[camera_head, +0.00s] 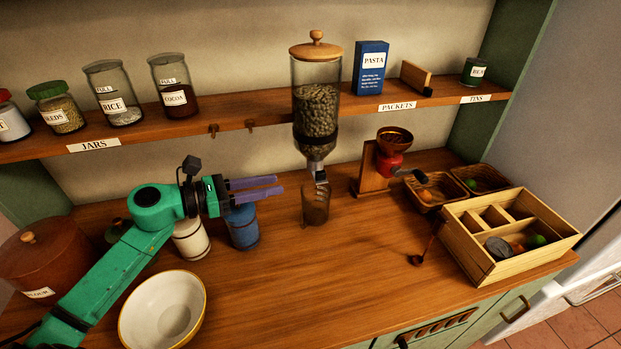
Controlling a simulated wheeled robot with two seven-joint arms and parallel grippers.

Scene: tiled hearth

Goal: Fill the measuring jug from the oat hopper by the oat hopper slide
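The oat hopper (316,108) is a clear cylinder with a wooden lid, full of greyish-green pieces, mounted at the shelf. Its narrow neck ends in a small pale slide and spout (320,178). The measuring jug (315,206), a see-through brownish vessel, stands upright on the counter below the spout; I cannot tell whether anything is in it. My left gripper (279,185), with purple fingers on a green arm, points right, left of the jug and spout and apart from both. Its fingers are slightly spread with nothing visible between them. My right gripper is out of view.
A blue canister (242,227) and a cream canister (191,241) stand below my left gripper. A white bowl (162,310) is at the front left. A red grinder (389,160) and a wooden crate (510,262) are right of the jug. The front middle counter is clear.

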